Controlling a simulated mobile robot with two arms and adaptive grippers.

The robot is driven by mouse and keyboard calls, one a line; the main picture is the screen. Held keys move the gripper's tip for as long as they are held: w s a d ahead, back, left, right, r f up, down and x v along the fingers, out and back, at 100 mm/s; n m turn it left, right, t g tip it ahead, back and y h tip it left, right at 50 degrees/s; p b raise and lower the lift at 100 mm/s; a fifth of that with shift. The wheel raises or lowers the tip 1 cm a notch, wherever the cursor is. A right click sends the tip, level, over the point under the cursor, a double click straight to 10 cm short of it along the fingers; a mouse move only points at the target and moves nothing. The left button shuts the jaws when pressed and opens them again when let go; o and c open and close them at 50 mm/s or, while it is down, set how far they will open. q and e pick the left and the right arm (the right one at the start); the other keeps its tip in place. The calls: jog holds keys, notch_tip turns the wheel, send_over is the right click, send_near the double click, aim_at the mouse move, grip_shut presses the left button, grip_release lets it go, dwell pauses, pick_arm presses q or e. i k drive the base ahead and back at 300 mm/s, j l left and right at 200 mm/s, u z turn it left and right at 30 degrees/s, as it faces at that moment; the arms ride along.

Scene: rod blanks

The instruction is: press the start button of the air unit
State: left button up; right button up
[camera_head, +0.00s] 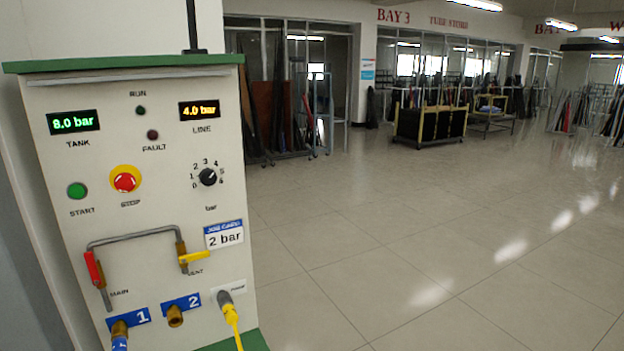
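The air unit (150,268) is a pale cabinet with a green top, standing close at the left of the head view. Its round green start button (77,190) is on the left of the panel, above the label START. The red stop button (124,182) on a yellow disc is to its right. The tank display (73,122) reads 8.0 bar and the line display (199,110) reads 4.0 bar. The run lamp (140,111) and the fault lamp (153,135) look dark. Neither of my grippers is in view.
Lower on the panel are a black pressure knob (208,177), a red main handle (93,269), a yellow vent handle (194,257), a job card (223,234) reading 2 bar and a yellow plug (230,313). The tiled floor (400,240) to the right is clear. Racks stand far back.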

aim_at(76, 191)
jog(key=u, duration=1.3)
